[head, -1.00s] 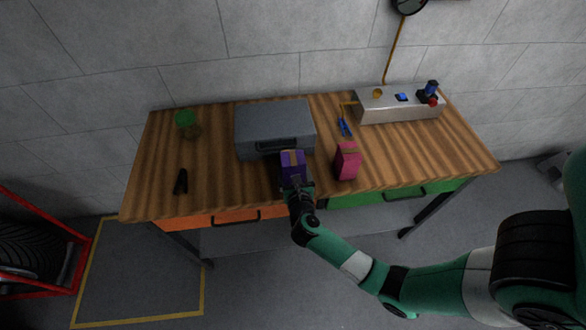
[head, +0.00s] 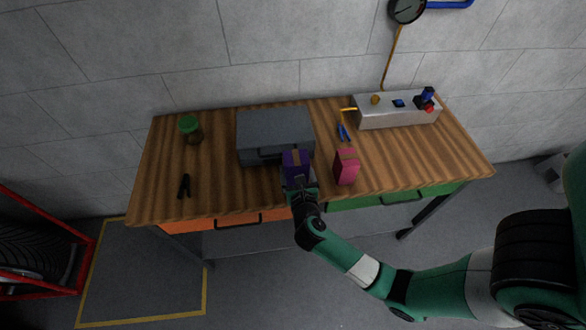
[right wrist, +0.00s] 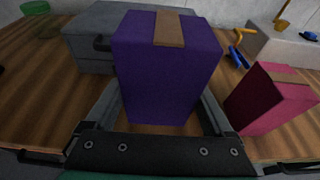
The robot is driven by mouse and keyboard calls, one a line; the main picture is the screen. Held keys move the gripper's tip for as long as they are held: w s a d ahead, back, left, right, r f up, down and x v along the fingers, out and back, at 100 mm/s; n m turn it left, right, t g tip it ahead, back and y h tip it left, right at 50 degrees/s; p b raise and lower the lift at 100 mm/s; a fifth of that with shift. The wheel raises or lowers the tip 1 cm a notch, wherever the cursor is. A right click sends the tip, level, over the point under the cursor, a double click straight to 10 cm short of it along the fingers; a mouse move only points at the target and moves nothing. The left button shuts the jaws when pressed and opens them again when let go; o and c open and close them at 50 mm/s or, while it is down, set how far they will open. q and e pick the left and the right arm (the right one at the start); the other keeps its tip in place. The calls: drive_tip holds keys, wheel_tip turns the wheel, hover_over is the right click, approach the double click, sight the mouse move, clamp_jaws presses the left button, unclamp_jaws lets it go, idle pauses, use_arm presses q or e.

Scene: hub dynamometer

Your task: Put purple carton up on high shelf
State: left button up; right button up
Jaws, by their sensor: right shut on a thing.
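The purple carton (head: 296,162) has a tan tape strip on top and stands upright at the front of the bench, before the grey case. In the right wrist view the carton (right wrist: 166,75) fills the space between the fingers of my right gripper (right wrist: 160,115), which is shut on it. In the head view the right gripper (head: 299,185) reaches it from the front edge. I cannot tell whether the carton's base touches the bench. My left gripper is out of view. No high shelf can be made out in these frames.
A grey case (head: 275,130) stands right behind the carton. A pink carton (head: 346,166) stands close to its right.

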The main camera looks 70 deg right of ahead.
sight(303, 170)
drive_tip(key=s+a+r, duration=0.1)
drive_tip(key=s+a+r+p, duration=0.1)
drive_tip(key=r, duration=0.1)
drive_tip(key=s+a+r, duration=0.1)
drive_tip(key=r, duration=0.1)
drive_tip(key=shift+s+a+p, duration=0.1)
drive_tip(key=shift+s+p, duration=0.25)
drive_tip(key=shift+p, duration=0.05)
use_arm(q)
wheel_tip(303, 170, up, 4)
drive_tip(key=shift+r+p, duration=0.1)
drive_tip(key=shift+p, duration=0.45)
use_arm(e)
drive_tip(key=s+a+r, duration=0.2)
drive_tip(key=s+a, duration=0.2)
drive_tip(key=s, duration=0.2)
drive_tip(key=shift+a+r, duration=0.3)
drive_tip(key=shift+w, duration=0.15)
